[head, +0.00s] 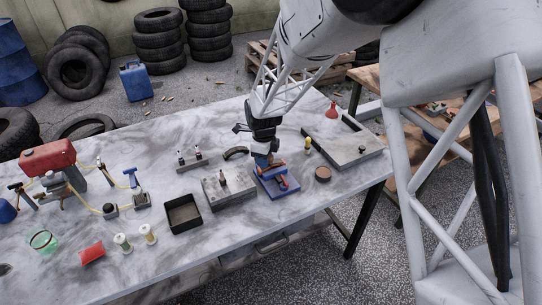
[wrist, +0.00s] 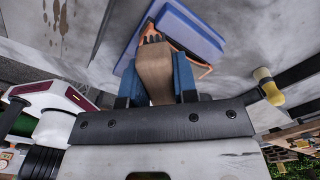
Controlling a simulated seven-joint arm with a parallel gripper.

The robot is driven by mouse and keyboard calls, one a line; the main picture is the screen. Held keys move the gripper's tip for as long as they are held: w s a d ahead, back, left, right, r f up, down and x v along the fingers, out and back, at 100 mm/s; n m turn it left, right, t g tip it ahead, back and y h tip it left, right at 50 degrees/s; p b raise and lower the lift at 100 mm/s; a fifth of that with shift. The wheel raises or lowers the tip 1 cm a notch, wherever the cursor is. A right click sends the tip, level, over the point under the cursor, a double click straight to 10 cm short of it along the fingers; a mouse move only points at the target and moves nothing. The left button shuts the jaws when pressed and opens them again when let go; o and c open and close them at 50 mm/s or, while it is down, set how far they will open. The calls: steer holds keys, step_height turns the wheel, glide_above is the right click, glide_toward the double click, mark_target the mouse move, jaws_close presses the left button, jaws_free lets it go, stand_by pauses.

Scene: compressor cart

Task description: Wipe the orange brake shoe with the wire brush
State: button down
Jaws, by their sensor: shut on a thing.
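My gripper (head: 264,162) is over the blue tray (head: 264,193) near the right part of the table. In the wrist view its blue fingers (wrist: 158,82) are shut on a brown wooden-handled wire brush (wrist: 153,72), whose dark bristles show at the far end. The orange brake shoe (wrist: 204,70) is a thin curved piece at the blue tray, beside and partly behind the brush. In the head view, the orange pieces at the tray are small and partly covered by the gripper. I cannot tell whether the bristles touch the shoe.
A grey block (head: 229,191) and a black open tray (head: 183,224) stand left of the blue tray. A dark curved piece (head: 236,153) lies behind.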

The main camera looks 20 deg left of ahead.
steer(key=shift+r, duration=3.9)
steer(key=shift+w+a, duration=0.1)
